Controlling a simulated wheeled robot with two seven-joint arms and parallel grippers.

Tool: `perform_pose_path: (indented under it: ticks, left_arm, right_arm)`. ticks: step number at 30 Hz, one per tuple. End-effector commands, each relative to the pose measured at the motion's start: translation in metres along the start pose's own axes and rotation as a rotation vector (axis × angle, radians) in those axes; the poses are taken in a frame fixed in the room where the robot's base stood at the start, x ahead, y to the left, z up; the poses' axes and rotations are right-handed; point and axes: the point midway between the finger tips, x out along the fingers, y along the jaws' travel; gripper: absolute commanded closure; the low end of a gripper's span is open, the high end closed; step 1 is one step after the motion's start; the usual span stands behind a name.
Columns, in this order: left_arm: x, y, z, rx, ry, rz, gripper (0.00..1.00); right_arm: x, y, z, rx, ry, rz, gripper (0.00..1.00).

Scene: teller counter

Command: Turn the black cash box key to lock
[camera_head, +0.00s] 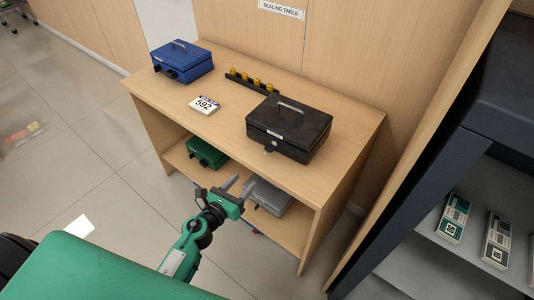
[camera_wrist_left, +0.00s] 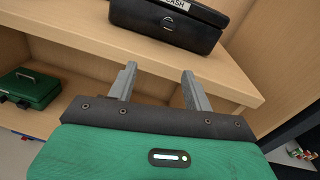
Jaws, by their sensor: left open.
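The black cash box (camera_head: 290,128) stands shut on the right part of the wooden table, with a grey handle on its lid. Its key (camera_head: 270,147) sits at the lock on the front face, near the table's front edge. The box also shows at the top of the left wrist view (camera_wrist_left: 168,20), with the round lock (camera_wrist_left: 167,23) on its front. My left gripper (camera_head: 241,184) is open and empty, in front of the table and lower than the key, apart from the box. Its two fingers point towards the table edge in the left wrist view (camera_wrist_left: 158,80). My right gripper is not in view.
A blue cash box (camera_head: 182,62), a card reading 592 (camera_head: 204,104) and a black rack with yellow pieces (camera_head: 252,82) are on the tabletop (camera_head: 222,133). Green (camera_head: 208,153) and grey (camera_head: 268,197) boxes sit on the lower shelf. A dark cabinet (camera_head: 440,150) stands at right.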

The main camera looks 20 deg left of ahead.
Motion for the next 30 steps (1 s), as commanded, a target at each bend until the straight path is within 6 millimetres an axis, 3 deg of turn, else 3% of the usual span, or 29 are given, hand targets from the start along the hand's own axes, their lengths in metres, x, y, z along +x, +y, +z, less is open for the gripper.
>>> perform_pose_path:
  ticks: [3, 8, 17, 24, 30]
  left_arm:
    - [0.001, -0.005, 0.021, 0.123, -0.032, -0.019, 0.49]
    - [0.012, -0.007, 0.029, 0.156, -0.041, -0.023, 0.49]
    - [0.062, -0.008, 0.031, 0.15, -0.04, -0.022, 0.49]
    - [0.105, -0.009, 0.03, 0.148, -0.038, -0.022, 0.49]
    - [0.129, -0.01, 0.03, 0.148, -0.038, -0.022, 0.49]
  right_arm:
    - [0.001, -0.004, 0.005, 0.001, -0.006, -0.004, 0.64]
    - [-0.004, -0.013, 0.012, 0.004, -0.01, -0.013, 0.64]
    - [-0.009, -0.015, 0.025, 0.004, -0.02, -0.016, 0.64]
    - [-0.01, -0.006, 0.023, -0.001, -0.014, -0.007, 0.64]
    - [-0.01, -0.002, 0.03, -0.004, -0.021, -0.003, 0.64]
